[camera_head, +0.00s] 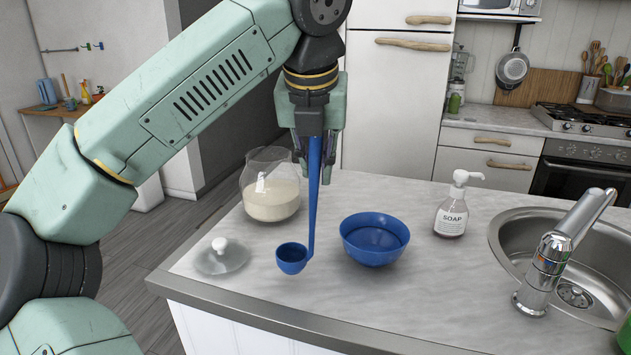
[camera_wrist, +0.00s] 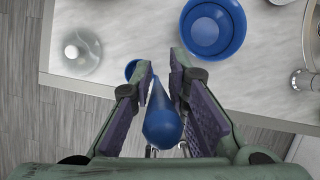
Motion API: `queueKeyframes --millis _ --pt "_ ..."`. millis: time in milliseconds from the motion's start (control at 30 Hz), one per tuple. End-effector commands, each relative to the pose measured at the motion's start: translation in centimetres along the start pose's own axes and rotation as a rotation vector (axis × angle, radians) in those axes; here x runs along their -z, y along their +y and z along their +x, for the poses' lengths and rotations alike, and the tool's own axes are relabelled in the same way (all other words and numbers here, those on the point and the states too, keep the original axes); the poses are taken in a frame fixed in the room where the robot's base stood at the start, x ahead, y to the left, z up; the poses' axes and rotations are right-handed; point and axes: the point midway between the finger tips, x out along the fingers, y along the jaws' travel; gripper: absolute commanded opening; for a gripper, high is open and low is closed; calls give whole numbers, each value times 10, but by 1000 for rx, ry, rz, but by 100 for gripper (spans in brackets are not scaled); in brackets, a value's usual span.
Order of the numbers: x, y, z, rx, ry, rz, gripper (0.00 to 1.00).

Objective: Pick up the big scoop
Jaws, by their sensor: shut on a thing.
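The big scoop (camera_head: 291,257) is blue, with a small round cup at the bottom and a long straight handle. Its handle stands upright between the fingers of my gripper (camera_head: 316,165), which is shut on it near the top. The cup hangs low over the front part of the counter; I cannot tell whether it touches the surface. In the wrist view the handle's end (camera_wrist: 162,126) is close to the camera between the pads of my gripper (camera_wrist: 170,80), and the cup (camera_wrist: 131,69) shows partly behind the left finger.
A blue bowl (camera_head: 375,240) stands right of the scoop. A glass jar (camera_head: 271,190) with pale contents is behind it, and a glass lid (camera_head: 220,254) lies left. A soap bottle (camera_head: 451,207) and a sink with a faucet (camera_head: 545,270) are at the right of the counter (camera_head: 400,310).

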Motion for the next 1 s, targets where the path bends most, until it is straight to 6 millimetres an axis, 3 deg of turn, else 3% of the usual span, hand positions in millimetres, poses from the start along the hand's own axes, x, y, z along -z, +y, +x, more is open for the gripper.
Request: queueKeyframes --millis 500,700,1000 --pt "114 16 -56 -3 0 0 0" --pt "136 18 -69 -2 1 0 0" --pt "142 19 -72 -1 2 1 0"
